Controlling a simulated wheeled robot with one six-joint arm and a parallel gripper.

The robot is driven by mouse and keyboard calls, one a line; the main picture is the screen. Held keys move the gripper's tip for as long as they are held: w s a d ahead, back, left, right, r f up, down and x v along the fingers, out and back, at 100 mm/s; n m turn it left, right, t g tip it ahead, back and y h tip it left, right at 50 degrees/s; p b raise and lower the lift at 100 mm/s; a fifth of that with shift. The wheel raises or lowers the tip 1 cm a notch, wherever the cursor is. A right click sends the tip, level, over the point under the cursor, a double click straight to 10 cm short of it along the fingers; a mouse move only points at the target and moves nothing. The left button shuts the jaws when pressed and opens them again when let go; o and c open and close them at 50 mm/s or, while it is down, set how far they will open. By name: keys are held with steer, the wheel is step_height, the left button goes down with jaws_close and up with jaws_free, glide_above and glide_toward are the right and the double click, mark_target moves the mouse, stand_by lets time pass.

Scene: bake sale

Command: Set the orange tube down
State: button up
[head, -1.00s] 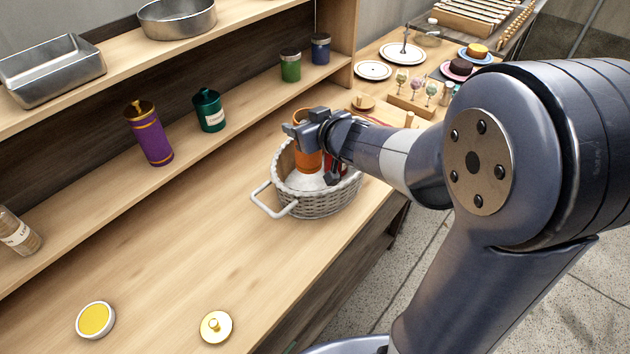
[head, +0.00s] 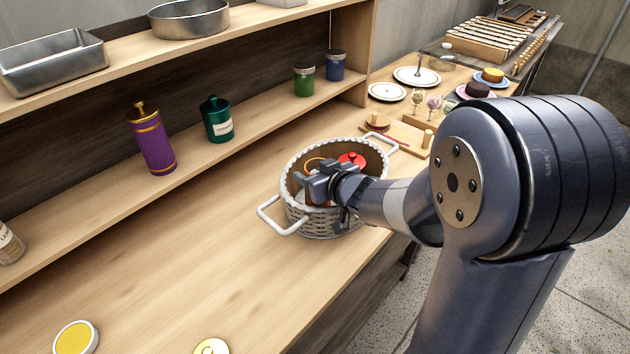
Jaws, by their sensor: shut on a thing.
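The orange tube (head: 313,160) is mostly hidden by my gripper and the basket. Only its upper rim and a little of its side show, inside the white-handled wicker basket (head: 318,222). My gripper (head: 316,184) is at the basket's near left part, low over its rim, and is shut on the tube. I cannot see whether the tube's bottom touches the basket's floor.
A red round-topped thing (head: 352,160) is in the basket, behind my gripper. A purple bottle (head: 150,140) and a teal canister (head: 217,120) stand on the shelf. The counter left of the basket is clear down to the yellow-topped lid (head: 76,341).

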steer(key=shift+f, duration=0.2)
steer(key=shift+f, duration=0.15)
steer(key=o, duration=1)
steer(key=p+v, duration=0.3)
steer(key=v, duration=0.8)
steer(key=shift+r+p, duration=0.2)
steer(key=shift+p, duration=0.1)
steer(key=shift+s+d, duration=0.25)
steer(key=shift+s, duration=0.2)
